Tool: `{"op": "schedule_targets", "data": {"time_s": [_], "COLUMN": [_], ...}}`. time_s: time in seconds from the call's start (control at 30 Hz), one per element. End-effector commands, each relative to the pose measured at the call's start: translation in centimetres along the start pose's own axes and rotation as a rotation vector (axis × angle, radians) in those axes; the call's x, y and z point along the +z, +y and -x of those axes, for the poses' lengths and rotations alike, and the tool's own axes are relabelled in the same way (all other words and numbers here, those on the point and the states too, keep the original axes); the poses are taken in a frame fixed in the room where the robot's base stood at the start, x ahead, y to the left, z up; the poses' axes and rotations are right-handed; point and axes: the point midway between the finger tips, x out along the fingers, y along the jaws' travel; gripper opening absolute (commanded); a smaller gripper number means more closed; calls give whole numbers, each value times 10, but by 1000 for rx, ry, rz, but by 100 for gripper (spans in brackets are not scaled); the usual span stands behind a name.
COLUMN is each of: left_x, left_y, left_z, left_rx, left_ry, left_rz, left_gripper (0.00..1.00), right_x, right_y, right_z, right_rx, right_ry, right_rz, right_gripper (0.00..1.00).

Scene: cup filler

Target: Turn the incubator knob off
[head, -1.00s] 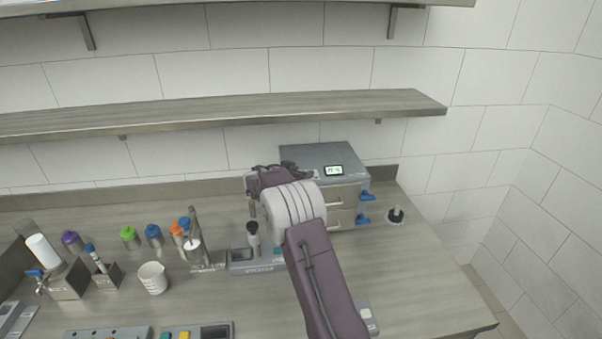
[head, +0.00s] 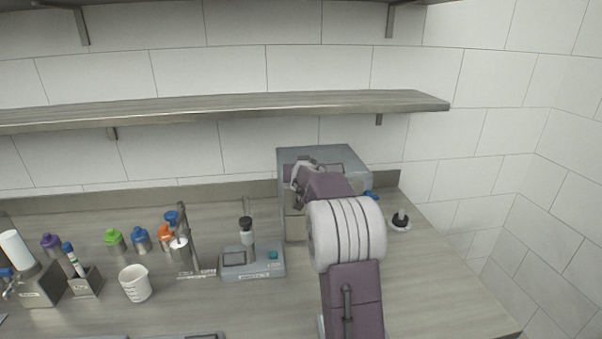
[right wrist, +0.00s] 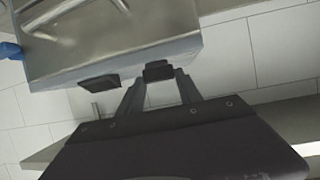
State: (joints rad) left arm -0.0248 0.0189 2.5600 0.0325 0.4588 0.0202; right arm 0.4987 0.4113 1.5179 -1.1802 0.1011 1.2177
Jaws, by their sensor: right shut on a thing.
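The incubator (head: 345,154) is a grey box at the back of the counter, below the shelf. My right arm covers most of its front in the head view. In the right wrist view the incubator's metal front (right wrist: 120,50) fills the upper left, with bar handles on it. A small dark knob (right wrist: 157,67) sits at its edge, between the fingertips of my right gripper (right wrist: 158,76), which is shut on it. A second dark block (right wrist: 100,83) sits beside it on the same edge; I cannot tell what it is. My left gripper is not in view.
A grey device (head: 252,262) with a black-topped post stands left of my arm. A white beaker (head: 135,284) and several colour-capped bottles stand further left. A black-and-white item (head: 400,220) stands right of the incubator. The shelf (head: 225,109) runs above.

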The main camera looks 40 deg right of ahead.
Motion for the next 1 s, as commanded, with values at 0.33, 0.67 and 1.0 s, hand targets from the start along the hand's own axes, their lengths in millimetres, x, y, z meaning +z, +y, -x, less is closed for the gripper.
{"op": "schedule_targets", "data": {"time_s": [0.33, 0.67, 1.0], "left_x": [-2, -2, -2], "left_y": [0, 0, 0], "left_z": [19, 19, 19], "left_rx": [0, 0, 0], "left_ry": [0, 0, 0], "left_rz": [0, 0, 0], "left_gripper": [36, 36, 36], "right_x": [1, 1, 1], "right_y": [2, 2, 2], "right_z": [0, 0, 0], "right_rx": [-93, -103, -103], "right_ry": [-2, 1, 1], "right_rz": [40, 44, 43], "right_gripper": [1, 1, 64]}}
